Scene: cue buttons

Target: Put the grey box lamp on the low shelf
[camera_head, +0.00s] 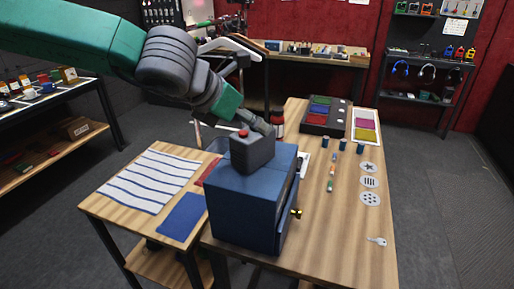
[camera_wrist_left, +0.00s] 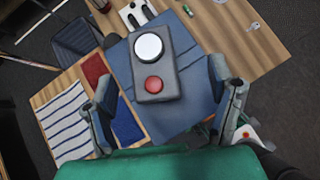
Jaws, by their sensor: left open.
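The grey box lamp (camera_head: 252,153) stands on top of the blue cabinet (camera_head: 240,207) on the wooden table. A red dome shows on its top in the head view. The left wrist view shows the grey lamp (camera_wrist_left: 176,72) from above, with a white disc and a red dome. My left gripper (camera_wrist_left: 163,82) is open above it, one finger to each side, apart from the lamp as far as I can see. In the head view the gripper (camera_head: 262,127) is partly hidden behind the lamp. A low wooden board (camera_head: 165,262) shows under the striped-cloth table. My right gripper is not in view.
A lower side table (camera_head: 105,205) holds a striped cloth (camera_head: 150,180) and a blue mat (camera_head: 182,217). The main table (camera_head: 345,245) holds small cylinders, round cards and a key (camera_head: 377,241). A rack (camera_head: 50,165) with a lower board stands at left.

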